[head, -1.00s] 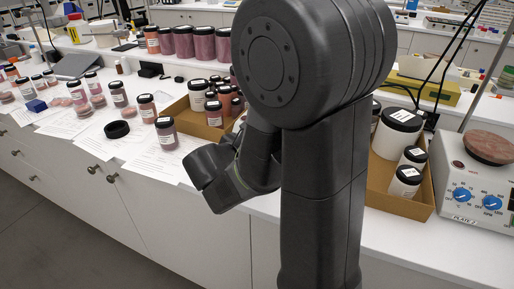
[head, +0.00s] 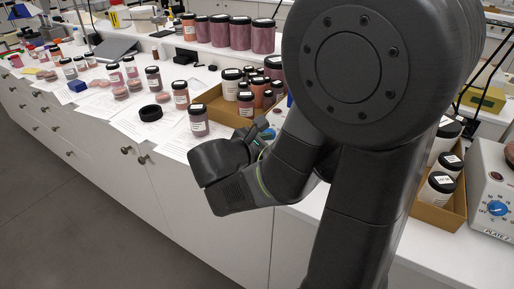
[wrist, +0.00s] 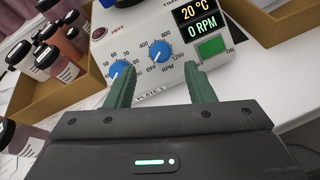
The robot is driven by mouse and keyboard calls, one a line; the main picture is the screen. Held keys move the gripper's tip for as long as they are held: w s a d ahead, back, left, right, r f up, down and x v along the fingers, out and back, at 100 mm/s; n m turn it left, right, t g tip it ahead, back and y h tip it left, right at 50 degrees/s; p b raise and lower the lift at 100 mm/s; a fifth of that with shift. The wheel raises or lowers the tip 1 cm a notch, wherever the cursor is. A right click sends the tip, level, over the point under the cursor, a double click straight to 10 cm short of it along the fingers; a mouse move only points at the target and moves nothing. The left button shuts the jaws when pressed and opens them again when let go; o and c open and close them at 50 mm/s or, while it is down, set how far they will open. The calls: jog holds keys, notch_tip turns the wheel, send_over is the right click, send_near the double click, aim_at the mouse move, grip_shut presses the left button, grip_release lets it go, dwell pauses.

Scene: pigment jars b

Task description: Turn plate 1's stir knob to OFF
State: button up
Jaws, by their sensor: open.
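In the wrist view a white hotplate (wrist: 235,62) faces me, its front label reading PLATE with a hard-to-read last character. Its blue stir knob (wrist: 160,52) sits inside an RPM scale with OFF at the lower left; where its pointer aims is unclear. A second blue knob (wrist: 122,73) is left of it, partly behind the left finger. The display (wrist: 193,21) reads 20 °C and 0 RPM. My gripper (wrist: 162,72) is open, its green fingers on either side of the stir knob in the picture; contact is unclear. In the head view my arm hides most of this hotplate.
A green switch (wrist: 212,47) is beside the right finger. A cardboard tray of jars (wrist: 45,75) stands close on the left. In the head view another hotplate (head: 488,195), marked PLATE 2, stands at the right edge, beside another tray of white jars (head: 437,210).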

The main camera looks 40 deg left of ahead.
jog(key=v, duration=0.7)
jog(key=shift+w, duration=0.1)
dwell(0.5)
jog(key=shift+x, duration=6.75)
